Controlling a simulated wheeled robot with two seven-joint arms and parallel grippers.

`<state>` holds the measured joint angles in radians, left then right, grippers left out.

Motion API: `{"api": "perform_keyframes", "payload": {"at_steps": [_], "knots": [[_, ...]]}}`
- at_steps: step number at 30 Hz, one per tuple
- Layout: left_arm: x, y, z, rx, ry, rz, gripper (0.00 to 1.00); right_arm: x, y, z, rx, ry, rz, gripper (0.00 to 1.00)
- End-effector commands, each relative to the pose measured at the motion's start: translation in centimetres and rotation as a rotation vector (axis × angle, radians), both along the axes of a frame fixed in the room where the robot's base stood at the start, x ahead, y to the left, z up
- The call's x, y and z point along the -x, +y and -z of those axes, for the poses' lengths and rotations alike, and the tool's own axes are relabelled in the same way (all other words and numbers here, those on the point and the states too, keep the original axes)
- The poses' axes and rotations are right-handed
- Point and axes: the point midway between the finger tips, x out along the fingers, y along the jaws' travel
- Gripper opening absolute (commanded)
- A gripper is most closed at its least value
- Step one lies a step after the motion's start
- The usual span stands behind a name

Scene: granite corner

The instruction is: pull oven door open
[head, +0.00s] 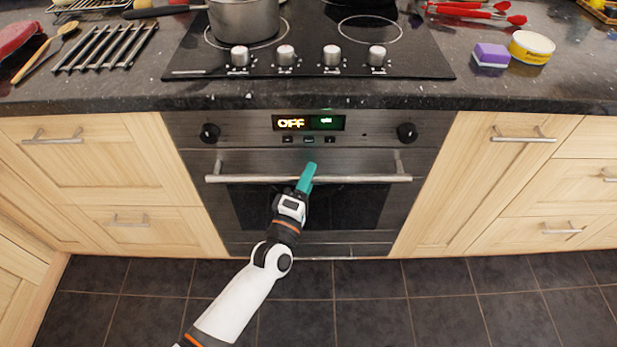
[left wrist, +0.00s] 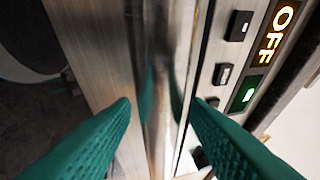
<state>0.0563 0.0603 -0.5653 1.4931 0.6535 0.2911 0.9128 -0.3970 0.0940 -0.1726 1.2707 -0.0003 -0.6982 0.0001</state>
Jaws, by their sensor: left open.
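The oven door (head: 365,215) is closed, with a dark window and a horizontal metal handle (head: 245,179) across its top. My left gripper (head: 309,172) is at the middle of the handle, its teal fingers covering a short part of the bar. In the left wrist view, my left gripper (left wrist: 160,103) is open, with one teal finger on each side of the handle bar (left wrist: 157,135). The bar runs upright in that picture, blurred between the fingertips. I cannot tell whether a finger touches it. My right gripper is not in view.
The control panel (head: 360,126) above the door has two knobs and a display reading OFF. A pot (head: 245,20) stands on the hob (head: 310,65). Wooden cabinets (head: 105,175) flank the oven. The tiled floor (head: 370,300) in front is clear apart from my arm.

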Motion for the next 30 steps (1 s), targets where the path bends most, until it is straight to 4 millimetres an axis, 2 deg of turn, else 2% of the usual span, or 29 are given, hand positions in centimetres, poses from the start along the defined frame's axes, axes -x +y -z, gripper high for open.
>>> {"api": "perform_keyframes", "payload": {"at_steps": [9,11,17,28,30], "knots": [[-0.28,-0.14,-0.05,0.000,0.001,0.000,0.41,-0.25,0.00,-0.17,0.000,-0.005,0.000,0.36],[-0.28,-0.14,-0.03,0.000,0.001,0.000,0.33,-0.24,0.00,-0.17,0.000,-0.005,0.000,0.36],[-0.26,-0.13,-0.03,0.000,0.001,0.000,0.01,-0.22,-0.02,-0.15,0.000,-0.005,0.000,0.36],[-0.18,-0.12,0.14,-0.001,-0.004,0.001,0.00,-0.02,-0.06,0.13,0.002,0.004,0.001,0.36],[-0.11,-0.11,0.23,-0.001,-0.009,0.001,0.00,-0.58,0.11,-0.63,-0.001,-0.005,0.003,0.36]]}}
